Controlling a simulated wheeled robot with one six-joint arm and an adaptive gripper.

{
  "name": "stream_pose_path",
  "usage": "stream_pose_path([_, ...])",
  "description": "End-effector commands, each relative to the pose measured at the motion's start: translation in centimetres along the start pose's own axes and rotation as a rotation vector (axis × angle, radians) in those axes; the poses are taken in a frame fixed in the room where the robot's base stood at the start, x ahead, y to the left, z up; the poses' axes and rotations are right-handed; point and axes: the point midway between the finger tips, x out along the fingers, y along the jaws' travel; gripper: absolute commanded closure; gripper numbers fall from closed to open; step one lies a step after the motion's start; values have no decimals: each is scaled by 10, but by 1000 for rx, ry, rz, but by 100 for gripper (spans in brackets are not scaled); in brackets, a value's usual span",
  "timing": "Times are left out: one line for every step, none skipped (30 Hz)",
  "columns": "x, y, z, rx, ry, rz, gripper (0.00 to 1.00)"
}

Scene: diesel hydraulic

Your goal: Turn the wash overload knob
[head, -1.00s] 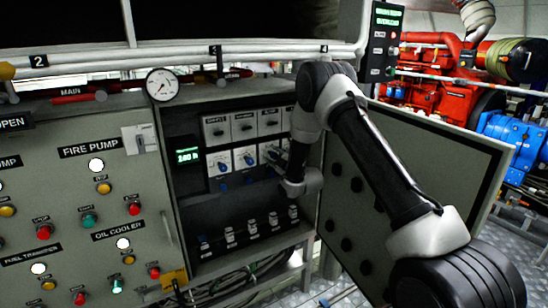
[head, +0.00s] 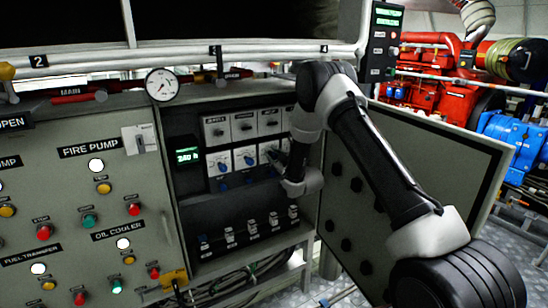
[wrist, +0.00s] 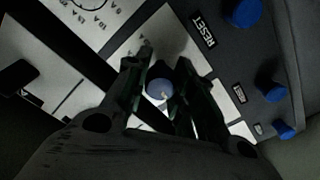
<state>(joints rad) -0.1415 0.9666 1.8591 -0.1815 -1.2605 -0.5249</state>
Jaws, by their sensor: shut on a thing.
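My gripper (wrist: 157,90) is shut on a pale blue round knob (wrist: 159,91) on a white plate. In the wrist view the fingers flank the knob and hide its sides. The knob's name cannot be read, so I cannot confirm that it is the wash overload knob. In the head view my gripper (head: 279,158) is inside the open cabinet, at the right part of the lower row of white switch plates. My wrist hides the knob there. A RESET label (wrist: 203,30) is beside the plate in the wrist view.
Blue buttons (wrist: 271,91) line the panel's right side in the wrist view. A row of breakers (head: 252,229) sits below my gripper. The open cabinet door (head: 425,180) stands right of my arm. A panel with fire pump buttons (head: 96,165) is at left.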

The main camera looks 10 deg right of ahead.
Motion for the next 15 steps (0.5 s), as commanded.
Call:
stream_pose_path([0,-1,1,42,-2,-1,99])
stream_pose_path([0,0,1,71,-2,-1,99])
stream_pose_path([0,0,1,109,-2,-1,99])
stream_pose_path([0,0,1,138,-2,-1,99])
stream_pose_path([0,0,1,166,-2,-1,99])
stream_pose_path([0,0,1,204,-2,-1,99])
stream_pose_path([0,0,1,233,-2,-1,99])
stream_pose_path([0,0,1,261,-2,-1,99])
stream_pose_path([0,0,1,299,-2,-1,99])
stream_pose_path([0,0,1,328,-2,-1,99])
stream_pose_path([0,0,1,356,-2,-1,99])
stream_pose_path([0,0,1,394,-2,-1,99])
stream_pose_path([0,0,1,423,-2,-1,99])
stream_pose_path([0,0,1,451,-2,-1,99])
stream_pose_path([0,0,1,489,-2,-1,99])
